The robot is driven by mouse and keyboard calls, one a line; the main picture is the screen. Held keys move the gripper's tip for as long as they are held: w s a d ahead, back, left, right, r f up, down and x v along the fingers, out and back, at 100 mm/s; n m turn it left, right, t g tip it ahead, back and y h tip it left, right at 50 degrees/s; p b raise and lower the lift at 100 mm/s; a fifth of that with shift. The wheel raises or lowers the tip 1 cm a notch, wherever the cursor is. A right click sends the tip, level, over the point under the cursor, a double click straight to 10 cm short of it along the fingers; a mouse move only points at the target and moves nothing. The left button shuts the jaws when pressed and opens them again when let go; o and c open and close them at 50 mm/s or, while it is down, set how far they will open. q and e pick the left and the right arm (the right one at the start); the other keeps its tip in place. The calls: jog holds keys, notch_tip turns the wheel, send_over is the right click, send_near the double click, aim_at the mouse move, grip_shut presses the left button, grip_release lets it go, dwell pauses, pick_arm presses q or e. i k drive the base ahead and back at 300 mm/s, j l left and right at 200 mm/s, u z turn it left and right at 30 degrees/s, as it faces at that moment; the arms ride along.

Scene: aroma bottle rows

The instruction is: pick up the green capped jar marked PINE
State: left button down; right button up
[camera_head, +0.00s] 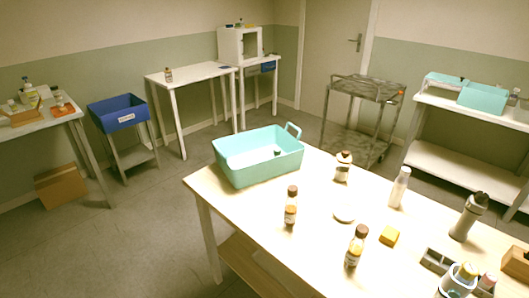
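I cannot make out a green-capped jar marked PINE, as the labels are too small to read. A teal basket (234,173) stands at the far left corner of the near table. A small dark greenish cap or lid (277,152) shows inside it, its body mostly hidden by the wall. Amber bottles with brown caps stand upright on the table, one near the front left edge (290,208) and one nearer the front (356,247). A pale jar with a dark cap (343,167) stands right of the basket. Neither of my grippers shows.
The near table (315,230) also holds a white bottle (399,187), a grey dark-topped bottle (468,217), a yellow block (389,236), a white round item (344,216) and a grey tray (437,260). A metal cart (366,90) and a white table (190,74) stand behind.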

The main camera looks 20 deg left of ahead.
aim_at(277, 151)
jog(key=i+j, duration=0.1)
jog(key=j, duration=0.3)
jog(key=j+u, duration=0.1)
jog(key=j, duration=0.25)
jog(key=i+j, duration=0.15)
jog(key=j, duration=0.25)
jog(key=i+j+u, duration=0.1)
jog(key=j, duration=0.25)
jog(key=i+j, duration=0.1)
jog(key=j, duration=0.3)
jog(key=i+j+u, duration=0.1)
jog(key=j, duration=0.25)
jog(key=i+j, duration=0.15)
jog(key=j, duration=0.2)
